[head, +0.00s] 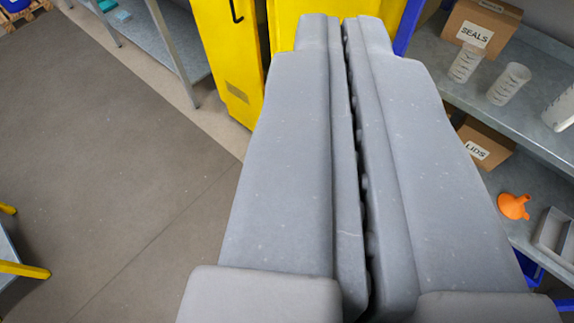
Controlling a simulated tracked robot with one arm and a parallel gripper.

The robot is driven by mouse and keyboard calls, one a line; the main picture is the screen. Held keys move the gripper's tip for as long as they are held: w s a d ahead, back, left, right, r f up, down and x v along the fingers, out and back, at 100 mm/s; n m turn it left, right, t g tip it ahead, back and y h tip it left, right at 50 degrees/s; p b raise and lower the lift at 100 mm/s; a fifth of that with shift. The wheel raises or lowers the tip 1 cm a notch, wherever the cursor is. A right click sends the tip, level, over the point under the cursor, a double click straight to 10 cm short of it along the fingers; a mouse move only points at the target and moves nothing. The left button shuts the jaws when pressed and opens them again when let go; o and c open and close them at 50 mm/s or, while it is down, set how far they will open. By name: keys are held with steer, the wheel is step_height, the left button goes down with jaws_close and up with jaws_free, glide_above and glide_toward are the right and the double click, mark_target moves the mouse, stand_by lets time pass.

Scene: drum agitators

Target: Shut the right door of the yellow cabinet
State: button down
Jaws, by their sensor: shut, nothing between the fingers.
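The yellow cabinet (222,50) stands at the top centre, cut off by the frame's top edge. Its left-hand yellow panel has a black handle (236,12) and a small plate low down. A dark upright gap runs along that panel's right side. Right of the gap is another yellow panel (288,14), seemingly the right door, mostly hidden behind my gripper. I cannot tell how far it stands open. My gripper (342,20) fills the middle, its two grey fingers together and empty. The fingertips overlap the yellow panel in the picture; contact cannot be told.
A grey shelf with a blue post (408,25) stands at right, bearing a SEALS box (480,27), clear beakers (508,84), a LIDS box (484,145) and an orange funnel (513,206). A metal table (172,40) stands at upper left.

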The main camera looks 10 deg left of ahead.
steer(key=w+d+f+m+g+y, duration=0.1)
steer(key=w+f+g+y, duration=0.15)
steer(key=w+f, duration=0.6)
steer(key=w+d+f+m+g+y, duration=0.15)
steer(key=w+f+g, duration=0.3)
steer(key=f, duration=0.75)
steer(key=w+d+f+m+g+y+b, duration=0.1)
steer(key=w+d+f+g+y, duration=0.15)
steer(key=f, duration=0.75)
steer(key=w+d+f+m+g+y+b, duration=0.1)
steer(key=w+d+f+g+y, duration=0.2)
steer(key=f, duration=0.8)
steer(key=w+r+b+x, duration=0.1)
steer(key=w+x, duration=0.1)
steer(key=x, duration=1)
steer(key=shift+w+t+h+b, duration=0.15)
steer(key=shift+t+h+b, duration=0.15)
steer(key=shift+t+h, duration=0.15)
steer(key=shift+a+r, duration=0.1)
steer(key=shift+a, duration=0.05)
